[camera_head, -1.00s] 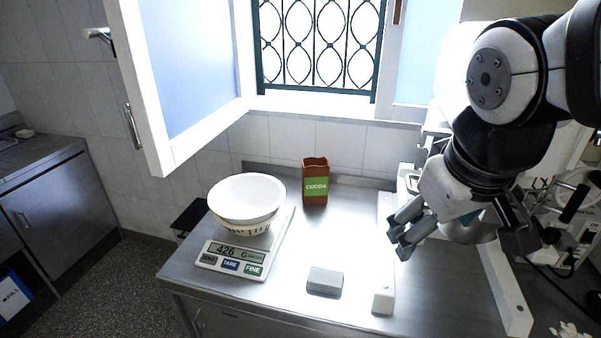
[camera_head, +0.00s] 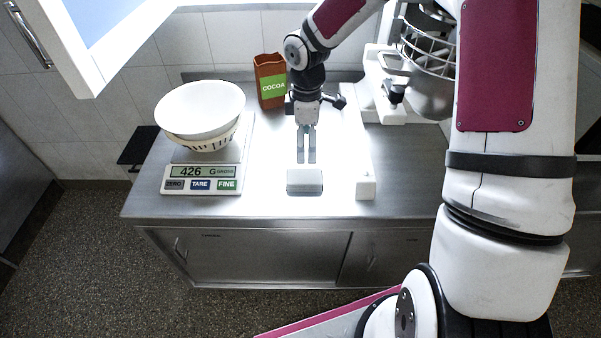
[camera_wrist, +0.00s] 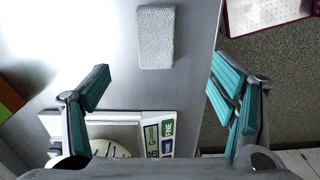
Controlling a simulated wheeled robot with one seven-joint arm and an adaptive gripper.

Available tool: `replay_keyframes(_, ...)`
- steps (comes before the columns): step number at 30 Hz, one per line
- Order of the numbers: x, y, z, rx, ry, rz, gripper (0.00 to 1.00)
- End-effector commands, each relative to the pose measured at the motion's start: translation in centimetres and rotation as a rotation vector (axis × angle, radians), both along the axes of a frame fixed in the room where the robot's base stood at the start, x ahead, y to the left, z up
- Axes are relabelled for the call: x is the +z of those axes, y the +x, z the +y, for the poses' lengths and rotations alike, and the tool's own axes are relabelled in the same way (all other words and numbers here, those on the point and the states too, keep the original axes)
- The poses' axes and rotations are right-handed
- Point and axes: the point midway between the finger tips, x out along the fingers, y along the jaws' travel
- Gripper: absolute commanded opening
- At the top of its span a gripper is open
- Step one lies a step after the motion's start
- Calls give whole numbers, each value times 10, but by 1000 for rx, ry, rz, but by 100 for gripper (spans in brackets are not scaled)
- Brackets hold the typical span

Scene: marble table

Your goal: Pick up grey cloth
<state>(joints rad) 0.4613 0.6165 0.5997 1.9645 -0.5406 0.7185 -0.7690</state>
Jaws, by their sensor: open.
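The grey cloth (camera_head: 304,182) is a small, flat, folded block lying on the steel counter near its front edge, between the scale and a white strip. In the wrist view the cloth (camera_wrist: 156,37) shows whole, light grey and textured, near the top and beyond my fingertips. My gripper (camera_head: 306,160) points at the cloth from just behind it in the head view, and its fingertips look close to the cloth's far edge. In the wrist view my gripper (camera_wrist: 158,84) has its two teal-padded fingers spread wide with nothing between them. I cannot tell its exact height above the counter.
A kitchen scale (camera_head: 202,178) reading 426 with a white bowl (camera_head: 200,108) on it stands left. A cocoa box (camera_head: 271,82) stands behind my gripper. A white strip (camera_head: 366,186) lies right of the cloth, and a stand mixer (camera_head: 430,90) stands back right.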

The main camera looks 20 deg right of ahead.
Motion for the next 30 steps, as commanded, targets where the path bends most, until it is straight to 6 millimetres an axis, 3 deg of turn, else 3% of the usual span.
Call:
replay_keyframes(5, -21, 3, 2, 21, 14, 8, 78)
replay_keyframes(15, -80, 3, 2, 19, 15, 7, 78)
replay_keyframes(23, -98, 4, 2, 18, 13, 5, 78)
replay_keyframes(30, -128, 8, 1, 19, 14, 7, 78)
